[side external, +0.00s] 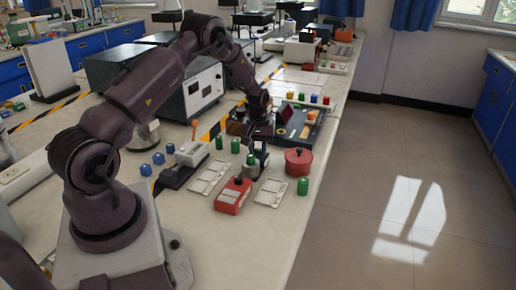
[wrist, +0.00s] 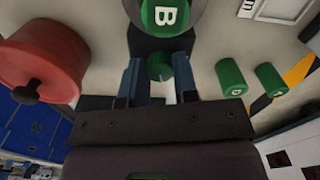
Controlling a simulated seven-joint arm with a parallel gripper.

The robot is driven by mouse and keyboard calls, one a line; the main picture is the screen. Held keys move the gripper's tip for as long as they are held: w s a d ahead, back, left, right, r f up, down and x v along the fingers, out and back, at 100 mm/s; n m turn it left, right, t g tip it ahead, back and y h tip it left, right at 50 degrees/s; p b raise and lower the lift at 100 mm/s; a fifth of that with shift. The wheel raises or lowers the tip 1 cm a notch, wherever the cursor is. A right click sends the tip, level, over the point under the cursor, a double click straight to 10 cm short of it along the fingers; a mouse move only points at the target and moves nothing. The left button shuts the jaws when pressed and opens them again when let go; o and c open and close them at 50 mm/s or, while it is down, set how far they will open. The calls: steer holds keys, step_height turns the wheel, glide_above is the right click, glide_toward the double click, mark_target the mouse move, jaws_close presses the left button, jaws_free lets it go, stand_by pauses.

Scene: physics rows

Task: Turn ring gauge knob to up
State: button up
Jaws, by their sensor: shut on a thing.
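My gripper (wrist: 159,75) points down in the wrist view, its two blue-grey fingers shut on a small dark green round knob (wrist: 160,67). The knob sits on a dark block. Just beyond it is a green cylinder marked B (wrist: 166,14) on a round grey plate (wrist: 198,20), which is partly cut off by the frame. In the side external view my gripper (side external: 260,150) is low over the bench by this green cylinder (side external: 251,160). The knob is hidden there, and I cannot read its pointing direction.
A red lidded pot (side external: 298,162) stands close to the right of my gripper. A red box (side external: 233,195), white trays (side external: 211,176) and a lone green cylinder (side external: 303,186) are in front.

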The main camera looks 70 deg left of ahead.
mark_target(258, 150)
steer(key=m, duration=0.6)
steer(key=shift+m, duration=0.3)
steer(key=m, duration=0.6)
steer(key=shift+r, duration=0.1)
stand_by(0.3)
steer(key=o, duration=0.6)
steer(key=shift+o, duration=0.2)
step_height(258, 150, up, 13)
